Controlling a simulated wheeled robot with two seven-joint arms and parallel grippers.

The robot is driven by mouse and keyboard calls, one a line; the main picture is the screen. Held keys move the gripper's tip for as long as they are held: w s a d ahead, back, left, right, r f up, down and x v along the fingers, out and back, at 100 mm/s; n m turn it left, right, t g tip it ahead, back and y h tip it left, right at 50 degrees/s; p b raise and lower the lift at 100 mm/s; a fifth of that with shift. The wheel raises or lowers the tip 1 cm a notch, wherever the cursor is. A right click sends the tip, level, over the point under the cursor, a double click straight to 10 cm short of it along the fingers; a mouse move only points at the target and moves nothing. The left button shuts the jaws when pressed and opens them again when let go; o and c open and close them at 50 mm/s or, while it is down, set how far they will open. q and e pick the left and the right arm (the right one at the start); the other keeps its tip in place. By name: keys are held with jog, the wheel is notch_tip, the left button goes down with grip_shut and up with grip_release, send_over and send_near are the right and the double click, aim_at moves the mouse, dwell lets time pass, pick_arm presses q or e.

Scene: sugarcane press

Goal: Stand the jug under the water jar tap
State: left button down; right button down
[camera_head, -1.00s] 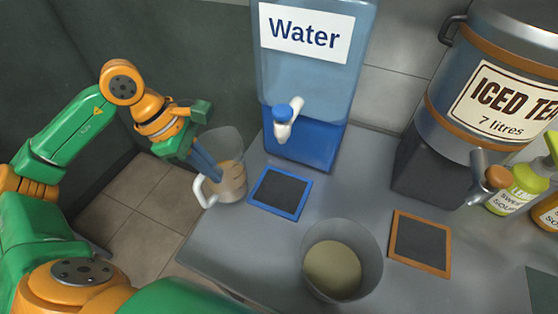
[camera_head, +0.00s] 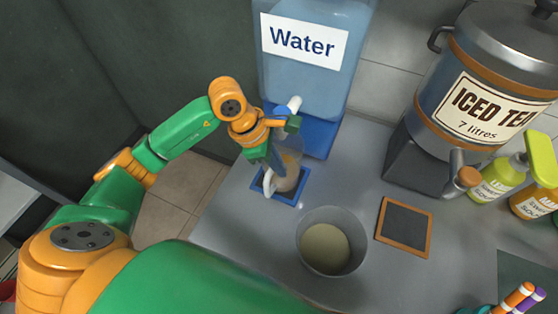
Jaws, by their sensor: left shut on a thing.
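The water jar (camera_head: 312,75) is a blue translucent container labelled "Water" at the back of the counter. Its white tap (camera_head: 294,104) shows just above my left gripper, which hides its lower part. The clear jug (camera_head: 289,172) with a white handle is over the blue-framed mat (camera_head: 293,198) in front of the jar. My left gripper (camera_head: 272,168) is shut on the jug and covers part of it. The jug looks about upright; I cannot tell whether its base touches the mat. My right gripper is not in view.
A grey container (camera_head: 324,241) with pale contents stands in front of the blue mat.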

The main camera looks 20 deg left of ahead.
pick_arm(q)
jog(key=c, duration=1.4)
grip_release()
jog(key=shift+f, duration=0.15)
jog(key=o, duration=0.4)
jog(key=shift+r, duration=0.2)
jog(key=shift+a+r, duration=0.2)
jog(key=shift+r, duration=0.1)
jog(key=b+v, duration=0.1)
jog(key=v, duration=1)
jog(key=shift+s+r, duration=0.1)
jog(key=shift+s, duration=0.05)
